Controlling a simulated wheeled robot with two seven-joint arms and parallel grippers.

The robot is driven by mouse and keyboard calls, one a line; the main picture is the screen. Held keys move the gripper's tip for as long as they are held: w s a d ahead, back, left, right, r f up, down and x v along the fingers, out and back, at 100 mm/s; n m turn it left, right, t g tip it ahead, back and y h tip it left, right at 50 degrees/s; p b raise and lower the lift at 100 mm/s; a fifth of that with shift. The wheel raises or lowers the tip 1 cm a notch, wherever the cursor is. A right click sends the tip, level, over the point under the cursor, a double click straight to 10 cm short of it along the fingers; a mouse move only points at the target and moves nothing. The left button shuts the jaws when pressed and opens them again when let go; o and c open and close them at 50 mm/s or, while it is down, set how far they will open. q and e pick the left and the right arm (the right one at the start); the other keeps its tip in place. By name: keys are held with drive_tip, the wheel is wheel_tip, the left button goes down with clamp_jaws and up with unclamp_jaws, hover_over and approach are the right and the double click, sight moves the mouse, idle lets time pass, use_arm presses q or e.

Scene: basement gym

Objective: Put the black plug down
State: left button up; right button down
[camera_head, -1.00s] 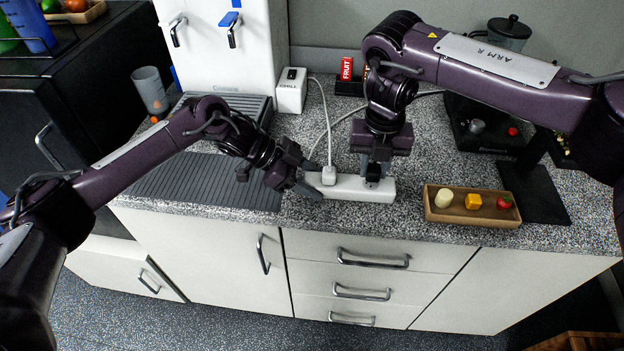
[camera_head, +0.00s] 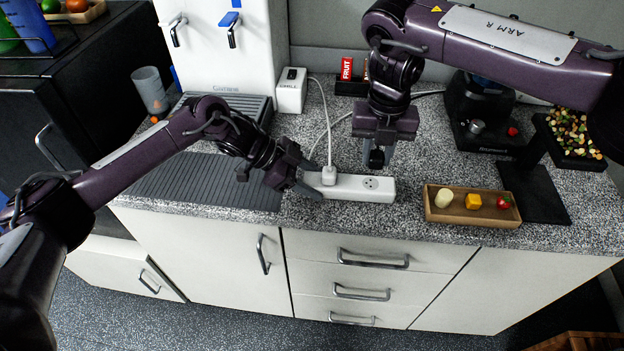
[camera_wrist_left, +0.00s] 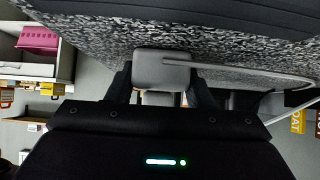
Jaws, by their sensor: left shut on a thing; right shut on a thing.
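The white power strip (camera_head: 352,188) lies on the speckled counter, and its right-end socket (camera_head: 371,183) is bare. My left gripper (camera_head: 312,183) is shut on the strip's left end; the left wrist view shows its fingers (camera_wrist_left: 160,96) on either side of the pale strip. My right gripper (camera_head: 378,148) points down and is shut on the black plug (camera_head: 376,159). It holds the plug above and behind the strip's right end, clear of the socket. The fingers hide part of the plug.
A white plug (camera_head: 329,175) with a white cord sits in the strip beside my left gripper. A wooden tray (camera_head: 440,213) with small food pieces stands to the right. A black stand (camera_head: 535,195) is further right. Bare counter lies between strip and tray.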

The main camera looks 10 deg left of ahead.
drive_tip(key=shift+r, duration=0.1)
idle(0.3)
drive_tip(key=shift+w+f, duration=0.15)
drive_tip(key=shift+f, duration=0.1)
drive_tip(key=w+d+r, duration=0.2)
drive_tip(key=w, duration=0.7)
wheel_tip(320, 180, down, 10)
drive_tip(key=shift+s+r, duration=0.1)
drive_tip(key=shift+s, duration=0.05)
drive_tip(key=shift+f, duration=0.4)
drive_tip(key=shift+f, duration=0.25)
drive_tip(key=c, duration=1.1)
unclamp_jaws()
drive_tip(key=shift+c, duration=0.2)
